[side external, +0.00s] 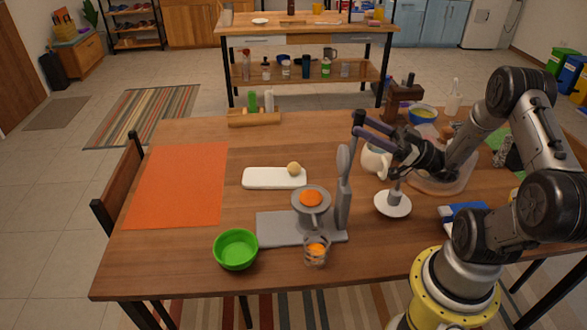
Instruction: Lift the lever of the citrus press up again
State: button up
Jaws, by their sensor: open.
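The grey citrus press (275,229) stands near the front middle of the table. An orange half (311,198) sits uncovered on its round cup. The grey lever (343,165) stands about upright on the column at the press's right side, its rounded end uppermost. A glass (316,251) with something orange in it stands in front, below the cup. My gripper (357,126) reaches in from the right, its dark fingers apart, just above and right of the lever's top. It looks empty; whether a finger touches the lever I cannot tell.
A green bowl (236,250) is left of the glass. A white board (274,179) with a small round yellowish item lies behind the press. A white round-based stand (393,205) and a white pitcher (374,162) are to the right. The orange mat (178,186) is clear.

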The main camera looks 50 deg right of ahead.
jog(key=shift+w+a+r+g, duration=0.2)
jog(key=shift+w+a+g, duration=0.25)
jog(key=shift+a, duration=0.1)
jog(key=w+a+f+n+g+h, duration=0.2)
jog(key=w+a+g+h, duration=0.2)
jog(key=w+a+g, duration=0.15)
jog(key=w+a+f+g+h, duration=0.3)
jog(key=f+g, duration=0.1)
jog(key=f, duration=0.2)
jog(key=w+a+f+g+h, duration=0.4)
jog(key=f, duration=0.3)
jog(key=shift+w+a+n, duration=0.2)
jog(key=shift+w+n, duration=0.05)
jog(key=shift+n, duration=0.15)
dwell(0.4)
